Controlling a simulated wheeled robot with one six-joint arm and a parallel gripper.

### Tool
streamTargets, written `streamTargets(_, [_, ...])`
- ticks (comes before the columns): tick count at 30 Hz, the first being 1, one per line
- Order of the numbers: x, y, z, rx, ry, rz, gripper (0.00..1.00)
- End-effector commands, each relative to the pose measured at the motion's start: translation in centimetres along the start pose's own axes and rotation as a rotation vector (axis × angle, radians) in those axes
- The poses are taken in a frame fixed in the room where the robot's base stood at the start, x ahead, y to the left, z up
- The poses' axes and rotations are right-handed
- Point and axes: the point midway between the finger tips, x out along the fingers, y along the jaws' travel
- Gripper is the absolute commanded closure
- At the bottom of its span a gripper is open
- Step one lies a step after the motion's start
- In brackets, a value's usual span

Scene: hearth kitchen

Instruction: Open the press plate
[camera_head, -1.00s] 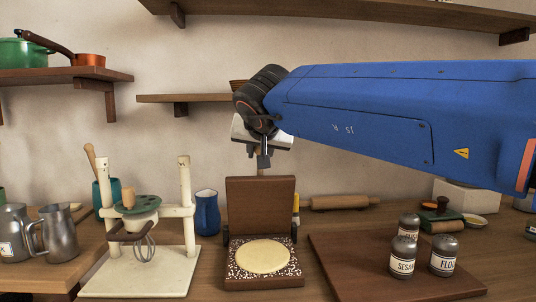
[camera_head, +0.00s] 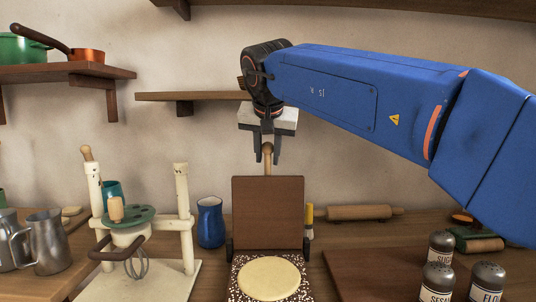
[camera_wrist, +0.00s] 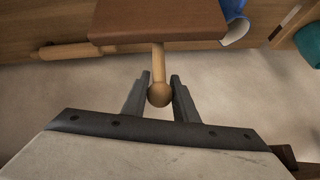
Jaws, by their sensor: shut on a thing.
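The press plate (camera_head: 268,213) is a flat brown wooden board, standing upright at the back of the press base (camera_head: 236,288). A pale round of dough (camera_head: 270,278) lies on the speckled surface of the base. The plate's wooden handle (camera_wrist: 159,88) ends in a round knob; it shows above the plate's top edge in the head view (camera_head: 268,150). My gripper (camera_head: 267,157) is shut on this handle, with one finger on each side. The plate also shows at the top of the wrist view (camera_wrist: 160,20).
A cream stand with a whisk (camera_head: 140,262) and a blue jug (camera_head: 210,222) stand left of the press. A rolling pin (camera_head: 360,212) lies behind right. Labelled shakers (camera_head: 438,280) stand on a board at right. A shelf (camera_head: 190,97) hangs behind my gripper.

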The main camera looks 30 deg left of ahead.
Motion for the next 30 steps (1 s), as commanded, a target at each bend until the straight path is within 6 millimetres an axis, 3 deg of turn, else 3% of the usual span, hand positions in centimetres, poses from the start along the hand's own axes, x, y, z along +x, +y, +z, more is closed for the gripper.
streamTargets(7, [0.6, 0.0, 0.4, -0.002, -0.011, 0.007, 1.00])
streamTargets(8, [0.6, 0.0, 0.4, -0.002, -0.010, 0.007, 0.69])
streamTargets(9, [0.5, 0.0, 0.4, -0.002, -0.010, 0.007, 0.60])
streamTargets(10, [0.5, 0.0, 0.3, -0.002, -0.009, 0.006, 0.57])
streamTargets(22, [-0.6, 0.0, 0.1, 0.000, -0.001, 0.001, 0.57])
streamTargets(30, [-5.1, -0.1, 0.1, -0.001, 0.000, 0.000, 0.57])
